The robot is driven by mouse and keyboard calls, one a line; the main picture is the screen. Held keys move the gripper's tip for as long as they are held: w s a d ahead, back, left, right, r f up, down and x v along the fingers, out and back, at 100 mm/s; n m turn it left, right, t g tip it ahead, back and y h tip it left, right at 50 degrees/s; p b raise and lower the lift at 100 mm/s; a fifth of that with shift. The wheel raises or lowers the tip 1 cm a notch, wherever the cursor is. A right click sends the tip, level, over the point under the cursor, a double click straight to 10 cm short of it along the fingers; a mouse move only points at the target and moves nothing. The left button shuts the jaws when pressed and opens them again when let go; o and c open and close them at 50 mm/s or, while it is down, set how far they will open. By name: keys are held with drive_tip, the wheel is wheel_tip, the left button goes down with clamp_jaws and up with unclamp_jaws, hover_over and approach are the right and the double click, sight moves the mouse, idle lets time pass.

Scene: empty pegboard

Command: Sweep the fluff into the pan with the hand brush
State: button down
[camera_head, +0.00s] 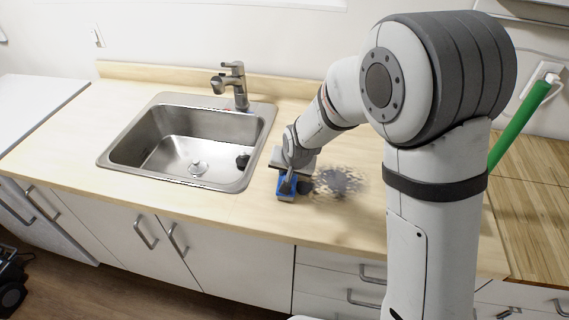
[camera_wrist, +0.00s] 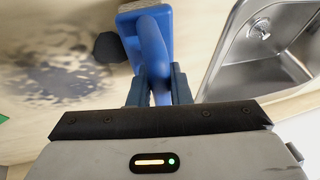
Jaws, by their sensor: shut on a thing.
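My gripper (camera_head: 286,178) is shut on the blue handle of the hand brush (camera_wrist: 152,45). The blue brush (camera_head: 286,190) is low over or on the wooden counter, just right of the sink. Its pale bristles show at the top of the wrist view. A dark grey rounded lump (camera_wrist: 109,47), perhaps the fluff, lies beside the brush, on its left in the wrist view. I cannot tell whether they touch.
A blurry dark speckled patch (camera_head: 338,181) marks the counter (camera_head: 240,210) right of the brush. The steel sink (camera_head: 170,140) with a tap (camera_head: 235,85) is on the left; a small black thing (camera_head: 243,160) shows inside. A green bar (camera_head: 518,122) stands at the right.

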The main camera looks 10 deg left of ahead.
drive_tip(key=shift+w+d+r+p, duration=0.15)
drive_tip(key=shift+d+p, duration=0.4)
drive_tip(key=shift+p, duration=0.65)
drive_tip(key=shift+s+d+r+p, duration=0.15)
drive_tip(key=shift+d+p, duration=0.35)
drive_tip(key=shift+p, duration=0.7)
drive_tip(key=shift+w+d+f+b, duration=0.25)
drive_tip(key=shift+d+f+b, duration=0.3)
drive_tip(key=shift+b, duration=0.2)
drive_tip(key=shift+d+b, duration=0.95)
drive_tip(key=shift+b, duration=0.15)
drive_tip(key=d+b, duration=0.4)
drive_tip(key=d, duration=0.4)
drive_tip(key=w+d+b, duration=0.1)
drive_tip(key=d+b, duration=0.3)
drive_tip(key=d, duration=0.4)
drive_tip(key=w+d+b, duration=0.1)
drive_tip(key=d+b, duration=0.3)
drive_tip(key=d, duration=0.4)
drive_tip(key=shift+d+r, duration=0.3)
drive_tip(key=shift+d, duration=0.1)
wheel_tip(320, 180, up, 7)
drive_tip(key=a+p, duration=0.2)
drive_tip(key=p, duration=0.2)
drive_tip(key=shift+s+f, duration=0.1)
drive_tip(key=shift+f, duration=0.05)
